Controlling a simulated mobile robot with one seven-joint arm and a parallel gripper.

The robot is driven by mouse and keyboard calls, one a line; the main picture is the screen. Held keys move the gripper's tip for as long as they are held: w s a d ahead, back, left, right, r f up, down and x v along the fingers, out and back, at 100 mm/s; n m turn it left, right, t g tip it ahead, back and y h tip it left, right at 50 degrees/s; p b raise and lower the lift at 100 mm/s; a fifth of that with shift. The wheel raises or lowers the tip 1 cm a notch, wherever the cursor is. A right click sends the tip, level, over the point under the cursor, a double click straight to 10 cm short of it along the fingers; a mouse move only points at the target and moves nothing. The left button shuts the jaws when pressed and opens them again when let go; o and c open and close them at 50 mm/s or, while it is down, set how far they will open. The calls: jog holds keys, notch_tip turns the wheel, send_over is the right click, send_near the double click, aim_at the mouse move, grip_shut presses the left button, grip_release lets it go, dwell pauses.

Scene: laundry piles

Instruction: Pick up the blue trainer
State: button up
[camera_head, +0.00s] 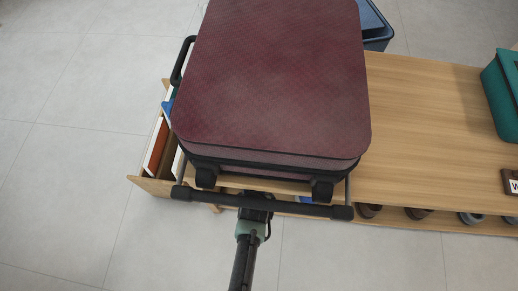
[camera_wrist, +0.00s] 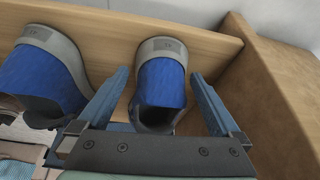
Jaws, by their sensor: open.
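Two blue trainers with grey soles show in the wrist view, side by side against a wooden panel. One blue trainer (camera_wrist: 162,82) is in the middle, with its dark opening toward the bottom of the picture. The other blue trainer (camera_wrist: 42,80) is at the left. My gripper (camera_wrist: 160,76) is open, with one blue-grey finger on each side of the middle trainer. I cannot tell whether either finger touches it. In the head view I cannot make out the trainers clearly.
A brown side wall (camera_wrist: 268,95) stands close to the right finger. Several dark shoes (camera_head: 418,213) sit under the bench. A teal bin (camera_head: 503,95) is at right.

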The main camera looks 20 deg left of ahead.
jog(key=w, duration=0.1)
jog(key=w+a+b, duration=0.1)
jog(key=w, duration=0.1)
jog(key=shift+w+a+f+b, duration=0.2)
jog(key=shift+b, duration=0.1)
jog(key=shift+s+f+b, duration=0.1)
jog(key=shift+f+b, duration=0.25)
jog(key=shift+f, duration=0.05)
jog(key=c, duration=1.4)
jog(key=shift+c, duration=0.4)
jog(key=shift+r, duration=0.2)
